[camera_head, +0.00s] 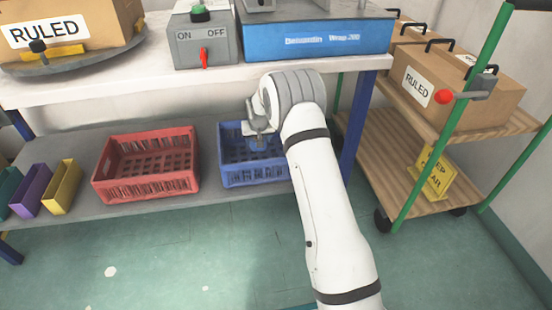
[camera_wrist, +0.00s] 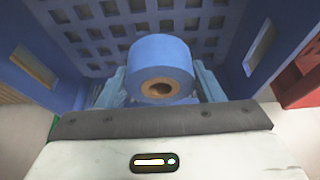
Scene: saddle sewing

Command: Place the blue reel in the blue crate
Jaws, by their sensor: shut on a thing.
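The blue crate (camera_head: 232,176) stands on the lower shelf, partly hidden behind my arm in the head view. In the wrist view its perforated blue floor and walls (camera_wrist: 225,22) surround the space ahead of my gripper. The blue reel (camera_wrist: 160,56), with a brown core, sits between the fingers of my gripper (camera_wrist: 160,88). My gripper is shut on it. In the head view the reel (camera_head: 258,145) shows as a small blue patch over the crate opening. I cannot tell whether the reel touches the crate floor.
A red crate (camera_head: 147,165) stands left of the blue crate, and its edge shows in the wrist view (camera_wrist: 299,78). Yellow, purple and green bins (camera_head: 62,187) are at the far left. The upper shelf (camera_head: 130,81) overhangs the crates. A cart with cartons (camera_head: 455,85) stands at right.

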